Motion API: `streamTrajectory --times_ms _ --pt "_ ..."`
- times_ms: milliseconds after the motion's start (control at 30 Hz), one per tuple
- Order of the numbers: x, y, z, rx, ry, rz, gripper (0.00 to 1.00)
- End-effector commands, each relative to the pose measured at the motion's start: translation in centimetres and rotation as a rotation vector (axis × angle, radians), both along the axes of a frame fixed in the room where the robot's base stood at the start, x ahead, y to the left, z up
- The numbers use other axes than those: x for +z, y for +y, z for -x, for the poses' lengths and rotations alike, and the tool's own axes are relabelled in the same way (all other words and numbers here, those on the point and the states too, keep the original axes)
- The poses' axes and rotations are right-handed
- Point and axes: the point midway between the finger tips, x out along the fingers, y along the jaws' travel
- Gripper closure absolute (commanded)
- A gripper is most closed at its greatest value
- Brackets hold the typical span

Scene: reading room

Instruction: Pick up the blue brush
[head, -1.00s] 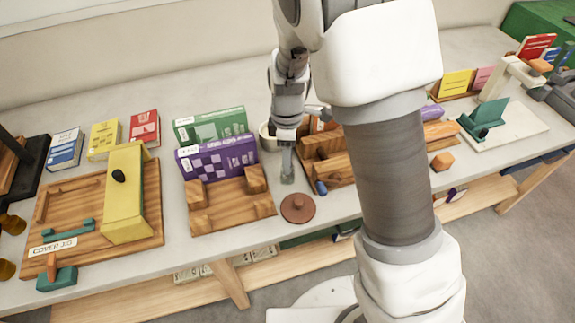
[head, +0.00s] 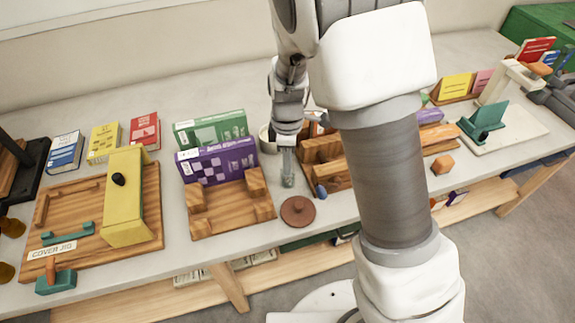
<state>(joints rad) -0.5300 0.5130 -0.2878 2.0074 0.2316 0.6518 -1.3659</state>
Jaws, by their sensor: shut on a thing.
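The blue brush shows only as a small blue end (head: 320,191) at the front left corner of a wooden rack; the rest of it is hidden or too small to make out. My gripper (head: 288,180) points down just left of the rack, between it and the wooden book stand. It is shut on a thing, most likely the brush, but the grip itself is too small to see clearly. I cannot tell whether the brush is clear of the table.
A terracotta disc (head: 297,210) lies just in front of my gripper. The wooden book stand (head: 230,213) with a purple book (head: 217,160) is close on the left. The wooden rack (head: 325,150) is close on the right, partly behind my arm.

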Motion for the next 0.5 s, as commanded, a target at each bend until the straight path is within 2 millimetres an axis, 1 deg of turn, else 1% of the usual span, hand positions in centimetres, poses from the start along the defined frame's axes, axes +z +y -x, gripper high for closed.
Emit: streamTrajectory --times_ms 67,167,400,500 --pt "0.3 0.0 0.0 0.0 -0.001 -0.001 1.0" --pt "1.4 0.0 -0.1 0.0 -0.002 -0.002 1.0" --pt "6.3 0.0 -0.1 0.001 -0.004 -0.003 1.0" --pt "8.0 0.0 -0.1 0.0 -0.004 -0.002 1.0"
